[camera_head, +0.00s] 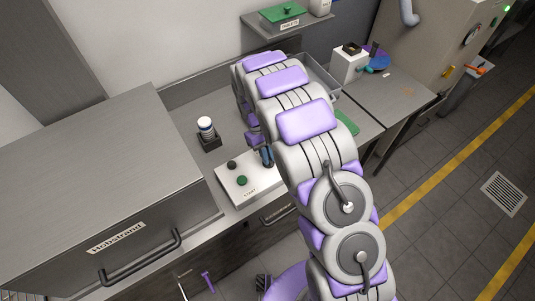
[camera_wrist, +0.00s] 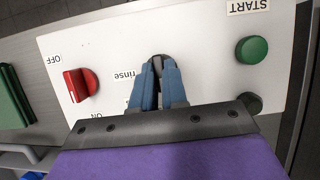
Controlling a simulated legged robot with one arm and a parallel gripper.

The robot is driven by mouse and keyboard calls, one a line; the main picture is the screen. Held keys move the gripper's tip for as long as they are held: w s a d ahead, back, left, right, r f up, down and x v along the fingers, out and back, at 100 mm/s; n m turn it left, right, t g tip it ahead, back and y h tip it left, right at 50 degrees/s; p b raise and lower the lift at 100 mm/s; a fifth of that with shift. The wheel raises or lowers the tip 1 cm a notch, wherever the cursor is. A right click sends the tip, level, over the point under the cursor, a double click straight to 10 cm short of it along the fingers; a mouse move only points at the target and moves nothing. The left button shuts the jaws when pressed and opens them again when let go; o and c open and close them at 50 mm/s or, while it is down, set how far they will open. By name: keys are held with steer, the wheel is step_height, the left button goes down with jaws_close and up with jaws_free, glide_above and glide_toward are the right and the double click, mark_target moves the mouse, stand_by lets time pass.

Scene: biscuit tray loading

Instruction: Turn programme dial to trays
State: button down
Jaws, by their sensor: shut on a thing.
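The white control panel (camera_head: 262,187) lies on the counter; it also fills much of the wrist view (camera_wrist: 205,50). My gripper (camera_wrist: 157,66) is shut on a small dark part at the panel, likely the programme dial, mostly hidden between the blue fingers. The dial's pointing direction cannot be told. A "rinse" label (camera_wrist: 125,76) is beside the fingers, with another label partly covered below it. In the head view my gripper (camera_head: 267,156) is at the panel's far right, partly hidden by my arm.
The panel has a red switch (camera_wrist: 80,85) between OFF and ON, a green START button (camera_wrist: 252,49) and a black knob (camera_wrist: 250,103). A big steel machine (camera_head: 100,190) stands at left. A dark holder (camera_head: 209,143) with a white-topped item stands behind the panel.

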steer(key=shift+w, duration=0.15)
steer(key=c, duration=1.2)
jaws_free()
steer(key=shift+a, duration=0.1)
steer(key=shift+o, duration=0.2)
steer(key=p+v, duration=0.1)
steer(key=v, duration=1.6)
steer(key=shift+w+r, duration=0.1)
steer(key=shift+r, duration=0.1)
